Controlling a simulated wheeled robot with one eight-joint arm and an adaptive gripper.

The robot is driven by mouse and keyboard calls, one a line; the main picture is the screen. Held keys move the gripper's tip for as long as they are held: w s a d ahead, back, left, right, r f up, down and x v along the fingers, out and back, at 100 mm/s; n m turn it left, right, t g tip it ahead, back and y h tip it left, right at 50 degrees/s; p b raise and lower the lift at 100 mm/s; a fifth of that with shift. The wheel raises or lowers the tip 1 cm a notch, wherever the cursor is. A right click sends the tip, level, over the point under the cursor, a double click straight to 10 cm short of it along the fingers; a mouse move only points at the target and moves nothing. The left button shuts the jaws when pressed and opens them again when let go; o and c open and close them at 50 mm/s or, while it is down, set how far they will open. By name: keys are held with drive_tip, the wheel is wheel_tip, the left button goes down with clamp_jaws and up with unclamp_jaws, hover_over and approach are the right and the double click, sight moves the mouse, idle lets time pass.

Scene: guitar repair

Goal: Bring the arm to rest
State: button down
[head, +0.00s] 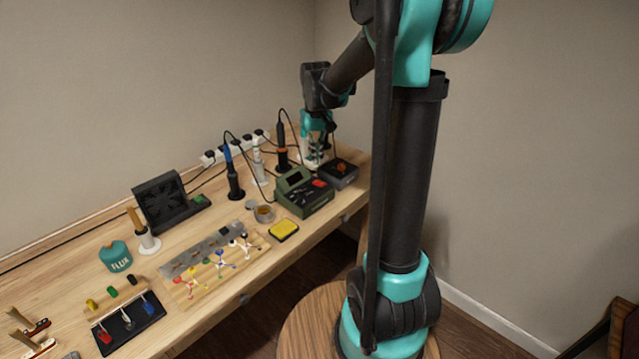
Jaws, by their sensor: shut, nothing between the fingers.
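My gripper (314,153) is at the far right end of the workbench (112,237), pointing down. It is shut with nothing in it, though its fingertips are small in this view. It appears beside a dark box with an orange mark (338,174); I cannot tell whether it touches anything. My teal and black arm reaches from its upright column on the right, up and over to the bench.
Near the gripper stand an orange-banded iron (282,145), a blue-handled iron (234,180) and a green station (303,192). A power strip (235,147) lies along the wall.

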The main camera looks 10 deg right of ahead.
drive_tip(key=s+d+f+t, duration=0.1)
drive_tip(key=s+f, duration=0.2)
drive_tip(key=s, duration=0.4)
drive_tip(key=s+d+f+t, duration=0.1)
drive_tip(key=s+f, duration=0.2)
drive_tip(key=s, duration=0.4)
drive_tip(key=s+d+f+m+t, duration=0.1)
drive_tip(key=s+d+f+t, duration=0.1)
drive_tip(key=s, duration=0.6)
drive_tip(key=shift+f, duration=0.55)
